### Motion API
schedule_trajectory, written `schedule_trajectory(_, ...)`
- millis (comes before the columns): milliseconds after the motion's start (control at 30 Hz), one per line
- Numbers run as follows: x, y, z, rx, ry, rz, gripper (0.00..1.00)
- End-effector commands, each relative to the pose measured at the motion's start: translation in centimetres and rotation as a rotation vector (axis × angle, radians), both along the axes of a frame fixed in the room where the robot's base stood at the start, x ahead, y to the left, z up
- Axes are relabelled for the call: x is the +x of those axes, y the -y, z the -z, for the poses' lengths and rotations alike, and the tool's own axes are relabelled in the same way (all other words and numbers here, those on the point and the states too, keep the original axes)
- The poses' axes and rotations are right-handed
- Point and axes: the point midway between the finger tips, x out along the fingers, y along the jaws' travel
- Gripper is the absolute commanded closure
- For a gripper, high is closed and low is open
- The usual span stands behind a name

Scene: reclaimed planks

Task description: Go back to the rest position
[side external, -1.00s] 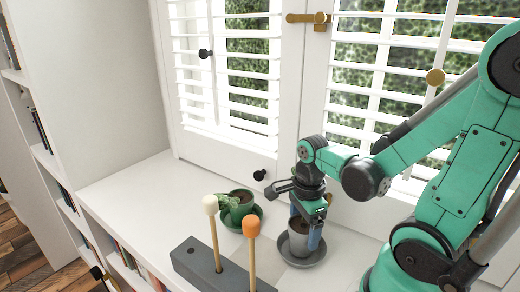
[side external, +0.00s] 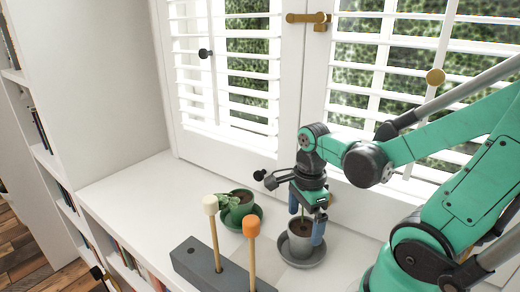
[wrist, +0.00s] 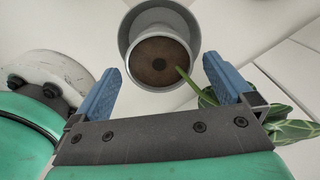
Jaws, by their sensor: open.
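My gripper (side external: 307,226) is open, with blue finger pads, just above a grey pot (side external: 300,243) on a grey saucer (side external: 316,259). In the wrist view my gripper (wrist: 163,90) has its two fingers apart, and the pot (wrist: 161,20) with dark soil (wrist: 150,72) lies beyond the gap between the fingertips. A thin green stem (wrist: 187,77) stretches from the soil towards the right finger; I cannot tell if they touch. Nothing is visibly gripped.
A grey block (side external: 200,262) holds a white-headed (side external: 210,205) and an orange-headed stick (side external: 252,225). Shuttered windows (side external: 400,60) stand close behind. The sill's left part (side external: 140,190) is clear.

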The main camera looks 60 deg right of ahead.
Motion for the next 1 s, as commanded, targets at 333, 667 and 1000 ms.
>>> schedule_trajectory(333, 0.0, 0.0, -3.0, 0.000, 0.000, 0.000, 0.00)
schedule_trajectory(667, 1.9, -1.3, -3.8, -0.071, 0.123, -0.489, 0.00)
schedule_trajectory(1000, 6.3, -5.3, -6.0, -0.451, 0.336, -1.681, 0.00)
